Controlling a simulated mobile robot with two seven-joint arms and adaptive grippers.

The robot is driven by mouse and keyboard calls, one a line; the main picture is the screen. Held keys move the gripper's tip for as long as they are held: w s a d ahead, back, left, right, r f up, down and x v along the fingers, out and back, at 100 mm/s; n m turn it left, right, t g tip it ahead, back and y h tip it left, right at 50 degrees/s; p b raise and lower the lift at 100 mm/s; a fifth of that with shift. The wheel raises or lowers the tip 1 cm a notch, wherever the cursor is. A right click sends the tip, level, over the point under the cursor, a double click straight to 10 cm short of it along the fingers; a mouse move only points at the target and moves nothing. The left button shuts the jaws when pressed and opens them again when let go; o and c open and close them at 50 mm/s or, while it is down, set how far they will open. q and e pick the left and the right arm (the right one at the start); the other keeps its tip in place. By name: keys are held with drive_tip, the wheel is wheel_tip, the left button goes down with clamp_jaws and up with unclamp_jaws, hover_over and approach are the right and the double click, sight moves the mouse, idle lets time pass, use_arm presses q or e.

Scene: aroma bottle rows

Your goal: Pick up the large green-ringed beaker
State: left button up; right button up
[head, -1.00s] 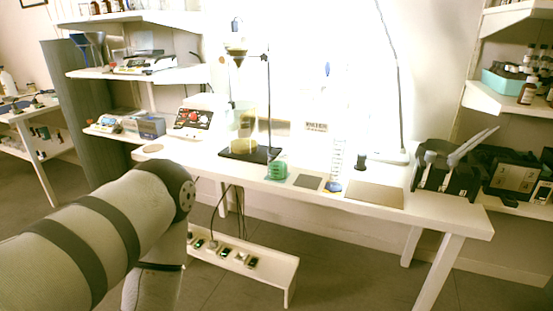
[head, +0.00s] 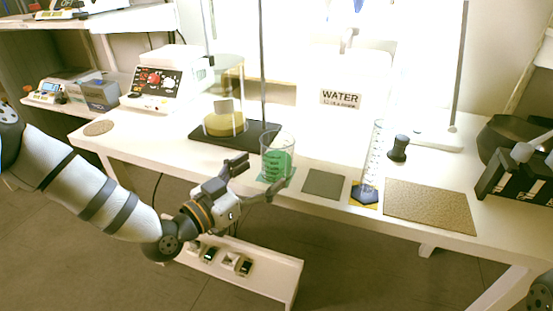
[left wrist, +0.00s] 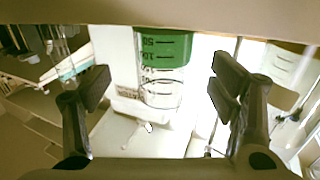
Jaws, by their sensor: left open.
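The large beaker (head: 278,153) is clear glass with a green lower part and stands upright near the table's front edge on a small green mat. My left gripper (head: 260,178) is open just in front of the beaker, its two fingers pointing towards it. In the left wrist view the beaker (left wrist: 163,62) appears upside down, its green band at the top, between the two spread fingers of the gripper (left wrist: 160,88). The fingers look apart from the glass on both sides. My right gripper is not in view.
A grey square mat (head: 323,184) lies right of the beaker, then a graduated cylinder (head: 371,165) on a blue foot. A dark stand base (head: 258,138) with a rod and a yellow-bottomed vessel (head: 224,124) is close behind left. A water container (head: 345,88) stands behind. A brown mat (head: 430,205) is at right.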

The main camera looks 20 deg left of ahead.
sight(277, 159)
use_arm(q)
drive_tip(key=x, duration=0.6)
drive_tip(key=shift+w+a, duration=0.25)
drive_tip(key=shift+w, duration=0.1)
drive_tip(key=c, duration=1.5)
